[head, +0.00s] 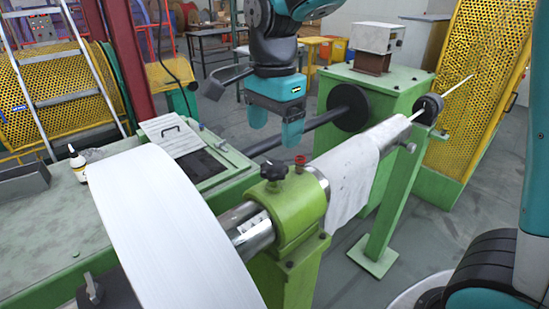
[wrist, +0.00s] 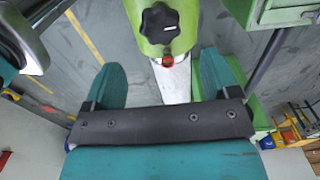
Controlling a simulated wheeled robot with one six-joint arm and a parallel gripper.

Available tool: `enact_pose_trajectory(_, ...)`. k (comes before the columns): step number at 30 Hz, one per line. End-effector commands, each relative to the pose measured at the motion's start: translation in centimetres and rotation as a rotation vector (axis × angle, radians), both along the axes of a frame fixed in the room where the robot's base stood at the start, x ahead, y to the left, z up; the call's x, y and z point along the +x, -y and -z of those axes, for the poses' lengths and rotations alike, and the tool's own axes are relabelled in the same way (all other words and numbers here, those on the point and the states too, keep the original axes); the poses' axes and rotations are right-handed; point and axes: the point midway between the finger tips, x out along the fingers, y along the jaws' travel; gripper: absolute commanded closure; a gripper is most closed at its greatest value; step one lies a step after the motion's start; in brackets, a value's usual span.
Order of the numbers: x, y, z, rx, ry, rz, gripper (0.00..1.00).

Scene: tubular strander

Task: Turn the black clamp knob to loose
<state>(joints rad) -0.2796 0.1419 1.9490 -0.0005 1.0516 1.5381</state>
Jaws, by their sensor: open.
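The black clamp knob (head: 274,170) sits on top of the green clamp housing (head: 300,203) around a steel shaft. It has a lobed, star-like rim. My gripper (head: 275,132) is above and a little behind the knob, pointing down, with its two teal fingers apart and nothing between them. In the wrist view the knob (wrist: 159,23) is at the top centre, beyond the open fingertips (wrist: 167,80) and apart from them. A small red knob (head: 300,162) stands on the same housing; it also shows in the wrist view (wrist: 168,61).
A large white reel (head: 165,230) stands just left of the housing. A white cloth (head: 348,175) hangs over the shaft on the right. A dark bar (head: 305,131) runs behind, below my gripper, to a green cabinet (head: 385,95). Yellow mesh guards stand at both sides.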

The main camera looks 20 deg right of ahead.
Motion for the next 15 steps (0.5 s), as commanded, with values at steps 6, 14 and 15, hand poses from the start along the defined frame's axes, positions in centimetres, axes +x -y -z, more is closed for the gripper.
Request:
enact_pose_trajectory(6, -0.1, 0.0, 4.6, -0.001, -0.006, -0.001, 0.19)
enact_pose_trajectory(14, 0.0, 0.0, 7.7, 0.000, -0.002, -0.001, 0.19)
enact_pose_trajectory(15, 0.0, 0.0, 7.9, 0.000, -0.002, -0.001, 0.19)
